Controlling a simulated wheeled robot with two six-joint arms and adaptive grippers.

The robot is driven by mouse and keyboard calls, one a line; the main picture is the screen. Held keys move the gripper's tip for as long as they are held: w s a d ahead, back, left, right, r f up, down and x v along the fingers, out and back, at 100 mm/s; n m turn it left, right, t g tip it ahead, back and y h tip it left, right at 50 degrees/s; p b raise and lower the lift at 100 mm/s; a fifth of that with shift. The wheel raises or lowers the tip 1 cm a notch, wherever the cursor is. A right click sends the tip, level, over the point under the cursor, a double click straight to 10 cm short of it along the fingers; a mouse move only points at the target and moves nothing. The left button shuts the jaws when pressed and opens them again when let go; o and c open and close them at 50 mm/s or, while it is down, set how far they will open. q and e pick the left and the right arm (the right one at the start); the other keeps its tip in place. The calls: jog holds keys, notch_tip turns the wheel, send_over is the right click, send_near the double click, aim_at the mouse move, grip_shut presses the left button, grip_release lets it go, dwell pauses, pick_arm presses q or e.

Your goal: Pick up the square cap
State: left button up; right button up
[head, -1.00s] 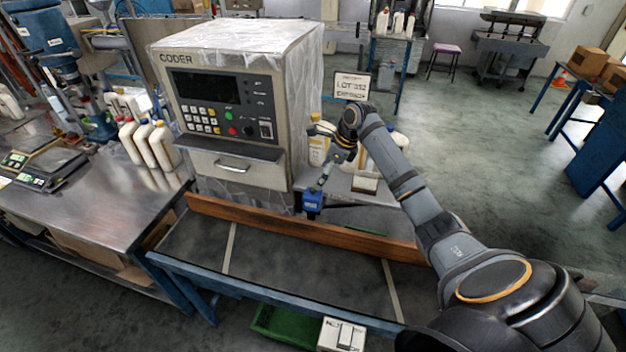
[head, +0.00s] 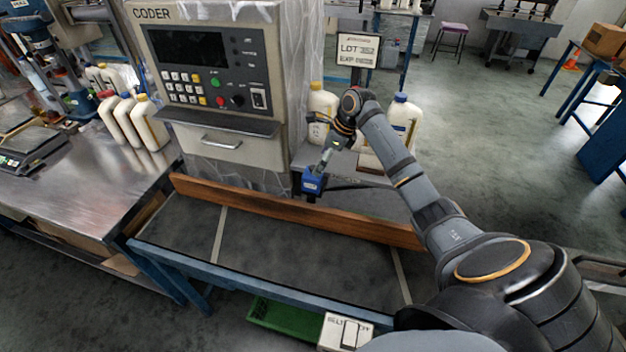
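I cannot make out a square cap for certain. A cream bottle with a yellow cap (head: 318,100) stands behind the wooden rail, left of my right arm. A cream bottle with a blue cap (head: 404,118) stands to the right of that arm. My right gripper (head: 325,133) is at the far end of the arm, close to the yellow-capped bottle. Its fingers are small and dark, so I cannot tell whether they are open, shut or touching anything. My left gripper is out of view.
A wooden rail (head: 270,209) runs along the back of the dark conveyor (head: 300,258). A blue box-shaped device (head: 313,181) sits over the rail. The coder cabinet (head: 222,150) stands behind. Several bottles stand on the metal table (head: 75,200) at left. The conveyor top is clear.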

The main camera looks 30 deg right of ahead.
aim_at(313, 178)
jog(key=x, duration=0.4)
jog(key=shift+s+a, duration=0.1)
jog(key=shift+d+p+x, duration=0.25)
jog(key=shift+p+x, duration=0.1)
jog(key=shift+x, duration=1)
jog(key=shift+d+p+x, duration=0.2)
jog(key=shift+p+x, duration=0.15)
jog(key=shift+x, duration=1.05)
jog(key=shift+s+f, duration=0.1)
jog(key=c, duration=1.2)
